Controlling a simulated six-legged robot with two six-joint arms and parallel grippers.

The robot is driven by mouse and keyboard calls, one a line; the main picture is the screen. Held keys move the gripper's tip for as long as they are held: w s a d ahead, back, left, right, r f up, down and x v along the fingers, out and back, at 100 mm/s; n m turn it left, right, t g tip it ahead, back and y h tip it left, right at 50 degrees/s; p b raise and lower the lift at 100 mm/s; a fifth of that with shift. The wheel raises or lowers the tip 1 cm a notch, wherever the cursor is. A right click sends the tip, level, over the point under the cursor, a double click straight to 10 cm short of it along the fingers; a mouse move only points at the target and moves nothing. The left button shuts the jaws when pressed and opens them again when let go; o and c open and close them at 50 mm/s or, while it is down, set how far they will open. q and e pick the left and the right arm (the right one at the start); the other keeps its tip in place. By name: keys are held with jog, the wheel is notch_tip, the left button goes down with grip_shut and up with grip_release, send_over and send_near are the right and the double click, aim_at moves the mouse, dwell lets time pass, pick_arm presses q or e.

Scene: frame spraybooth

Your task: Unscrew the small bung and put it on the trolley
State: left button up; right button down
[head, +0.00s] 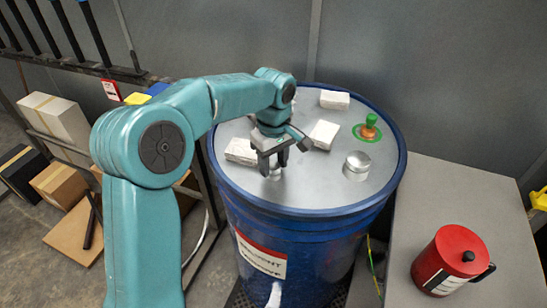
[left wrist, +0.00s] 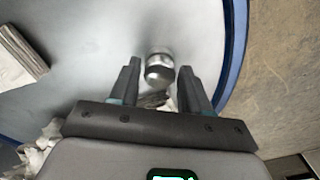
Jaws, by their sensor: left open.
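The small bung (head: 275,172) is a silver metal plug on the grey top of a blue drum (head: 320,185). In the left wrist view the bung (left wrist: 158,68) lies between the two fingertips, with a gap on each side. My left gripper (head: 273,162) is open, points down over the bung and partly hides it in the head view. A grey flat top (head: 465,205), which may be the trolley, is at the right of the drum. My right gripper is not in view.
White blocks (head: 324,133), a larger silver cap (head: 357,165) and a green fitting with an orange-brown knob (head: 369,128) are on the drum top. A red can (head: 450,258) stands on the grey flat top, with clear room behind it. Boxes (head: 58,180) are at the left.

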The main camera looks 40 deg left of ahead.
pick_arm(q)
jog(key=shift+m, duration=1.2)
jog(key=m+p, duration=0.1)
jog(key=m, duration=0.2)
jog(key=shift+r+p, duration=0.15)
jog(key=shift+p, duration=0.25)
jog(key=shift+m, duration=0.9)
jog(key=c, duration=0.7)
jog(key=n, duration=0.4)
jog(key=shift+n, duration=0.3)
jog(key=shift+n, duration=0.6)
jog(key=n, duration=0.3)
jog(key=shift+b, duration=0.4)
